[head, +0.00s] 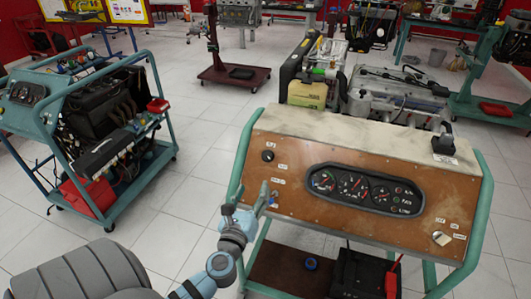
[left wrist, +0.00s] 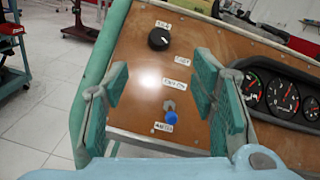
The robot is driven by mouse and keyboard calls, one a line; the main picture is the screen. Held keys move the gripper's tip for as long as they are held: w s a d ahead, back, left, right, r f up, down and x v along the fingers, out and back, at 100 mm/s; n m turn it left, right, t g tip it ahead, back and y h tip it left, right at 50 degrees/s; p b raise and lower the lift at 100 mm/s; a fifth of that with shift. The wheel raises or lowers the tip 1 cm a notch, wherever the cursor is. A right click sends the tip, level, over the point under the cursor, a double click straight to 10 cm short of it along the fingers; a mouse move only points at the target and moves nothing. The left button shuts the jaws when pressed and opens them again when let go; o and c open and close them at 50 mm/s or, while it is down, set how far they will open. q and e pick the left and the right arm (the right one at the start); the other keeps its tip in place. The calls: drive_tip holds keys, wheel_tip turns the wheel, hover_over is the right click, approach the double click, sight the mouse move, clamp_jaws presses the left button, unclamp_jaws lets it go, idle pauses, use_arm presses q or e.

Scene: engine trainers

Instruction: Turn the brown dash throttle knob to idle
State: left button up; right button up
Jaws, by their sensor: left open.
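The brown dash panel (head: 300,190) faces me on a teal-framed engine trainer. A round black knob with a pale mark (head: 268,156) sits at its upper left, and the same knob shows in the left wrist view (left wrist: 159,39), with small white labels above and below it. No knob brown in itself shows. My left gripper (head: 250,196) is at the panel's lower left, below the black knob. It is open and empty, and its green-padded fingers (left wrist: 162,85) stand apart with the knob beyond them, not touched. My right gripper is not in view.
A blue-tipped switch (left wrist: 170,117) sits low on the panel between the fingers. A gauge cluster (head: 365,192) is to the right, with a pale round part (head: 441,239) at lower right. A teal frame post (left wrist: 98,75) borders the panel's left. Another trainer cart (head: 100,120) stands left.

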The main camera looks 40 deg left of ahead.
sight(266, 156)
use_arm(q)
drive_tip(key=b+x, duration=0.1)
drive_tip(key=x, duration=1.3)
drive_tip(key=shift+w+f, duration=0.1)
drive_tip(key=shift+f, duration=0.05)
drive_tip(key=c, duration=1.1)
